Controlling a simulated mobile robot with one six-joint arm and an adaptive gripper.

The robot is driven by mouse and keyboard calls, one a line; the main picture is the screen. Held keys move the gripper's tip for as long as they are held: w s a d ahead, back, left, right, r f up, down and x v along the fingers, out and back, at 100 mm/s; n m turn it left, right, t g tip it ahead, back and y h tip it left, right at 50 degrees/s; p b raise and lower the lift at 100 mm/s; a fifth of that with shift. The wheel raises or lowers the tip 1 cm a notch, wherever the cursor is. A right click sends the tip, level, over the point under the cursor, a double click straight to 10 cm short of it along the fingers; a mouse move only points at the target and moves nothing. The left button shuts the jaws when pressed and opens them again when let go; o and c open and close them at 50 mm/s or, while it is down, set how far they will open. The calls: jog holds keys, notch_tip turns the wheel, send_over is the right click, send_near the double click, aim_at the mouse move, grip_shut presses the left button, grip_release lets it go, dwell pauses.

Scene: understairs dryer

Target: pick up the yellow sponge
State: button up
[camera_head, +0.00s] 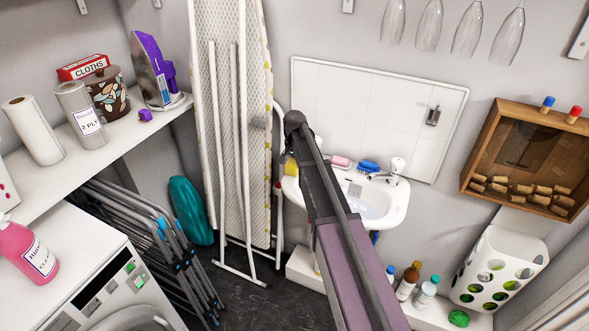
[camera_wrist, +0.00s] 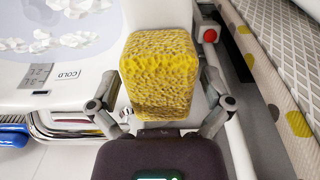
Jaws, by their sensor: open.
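The yellow sponge (camera_wrist: 160,72) is a porous block in the middle of the wrist view, at the left edge of the white sink (camera_wrist: 60,70). My gripper (camera_wrist: 160,92) is open, with one finger on each side of the sponge's lower part. A small gap seems to show beside the fingers; I cannot tell whether either touches it. In the head view a small yellow patch of the sponge (camera_head: 291,169) shows at the sink's left end, mostly hidden behind my arm.
The ironing board (camera_head: 258,130) stands close left of the sink and runs along the right in the wrist view. A pink item (camera_head: 340,161) lies on the sink's back rim.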

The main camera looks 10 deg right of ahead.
dwell(0.4)
jog(key=c, duration=1)
jog(key=shift+r, duration=0.2)
notch_tip(320, 180, up, 3)
jog(key=p, duration=0.3)
jog(key=shift+f, duration=0.1)
jog(key=s, duration=0.5)
jog(key=s+r+p, duration=0.1)
jog(key=s, duration=0.4)
jog(key=s+p, duration=0.1)
jog(key=s, duration=0.5)
jog(key=shift+r, duration=0.4)
jog(key=o, duration=0.5)
jog(key=shift+c, duration=0.2)
jog(key=c, duration=0.4)
